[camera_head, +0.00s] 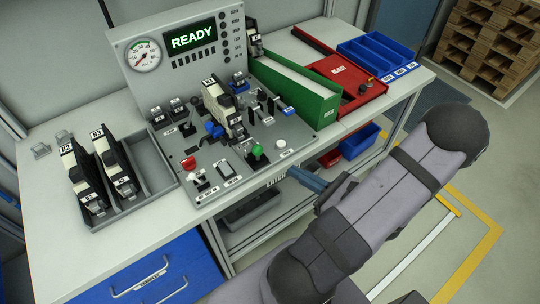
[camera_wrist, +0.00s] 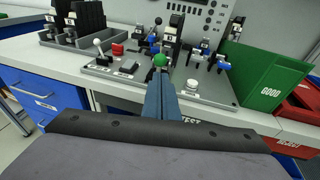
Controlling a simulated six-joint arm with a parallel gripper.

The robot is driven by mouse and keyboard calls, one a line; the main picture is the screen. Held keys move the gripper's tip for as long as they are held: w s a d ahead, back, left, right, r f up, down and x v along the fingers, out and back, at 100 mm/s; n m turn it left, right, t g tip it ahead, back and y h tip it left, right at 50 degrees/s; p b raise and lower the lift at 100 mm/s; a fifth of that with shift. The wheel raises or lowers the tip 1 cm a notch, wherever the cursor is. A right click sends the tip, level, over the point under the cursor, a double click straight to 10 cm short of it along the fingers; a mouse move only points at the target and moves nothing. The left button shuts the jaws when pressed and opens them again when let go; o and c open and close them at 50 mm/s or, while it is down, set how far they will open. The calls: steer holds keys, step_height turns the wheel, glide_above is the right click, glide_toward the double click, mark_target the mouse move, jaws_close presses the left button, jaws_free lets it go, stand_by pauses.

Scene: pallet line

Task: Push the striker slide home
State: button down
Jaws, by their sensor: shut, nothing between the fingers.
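A grey test panel (camera_head: 228,190) on the bench carries several controls. A green ball knob (camera_head: 257,149) stands near its front edge; it also shows in the wrist view (camera_wrist: 159,60). It may belong to the striker slide, but no readable label confirms this. A black and cream unit (camera_head: 226,108) stands in a fixture behind the knob, with blue parts beside it. My gripper (camera_head: 293,173) is shut and empty at the panel's front edge. In the wrist view its blue fingers (camera_wrist: 158,82) point at the green knob and hide part of its base. I cannot tell whether they touch.
A tray (camera_head: 158,189) with two similar units stands at the left. A red button (camera_head: 188,163), switches and a white button (camera_head: 281,144) flank the knob. A green bin (camera_head: 295,90) and a red tray (camera_head: 350,85) stand right. The display (camera_head: 190,39) reads READY.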

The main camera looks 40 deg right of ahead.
steer(key=p, duration=0.3)
glide_toward(261, 147)
steer(key=w, duration=0.1)
steer(key=w+a+f, duration=0.1)
steer(key=w, duration=0.1)
steer(key=shift+a+f, duration=0.25)
steer(key=shift+a, duration=0.05)
steer(key=shift+x, duration=1.1)
steer(key=shift+d+f, duration=0.1)
steer(key=shift+d, duration=0.05)
steer(key=w+b, duration=0.1)
steer(key=w, duration=0.4)
steer(key=shift+w, duration=0.25)
steer(key=shift+s+d, duration=0.1)
steer(key=b+v, duration=0.2)
steer(key=v, duration=1.2)
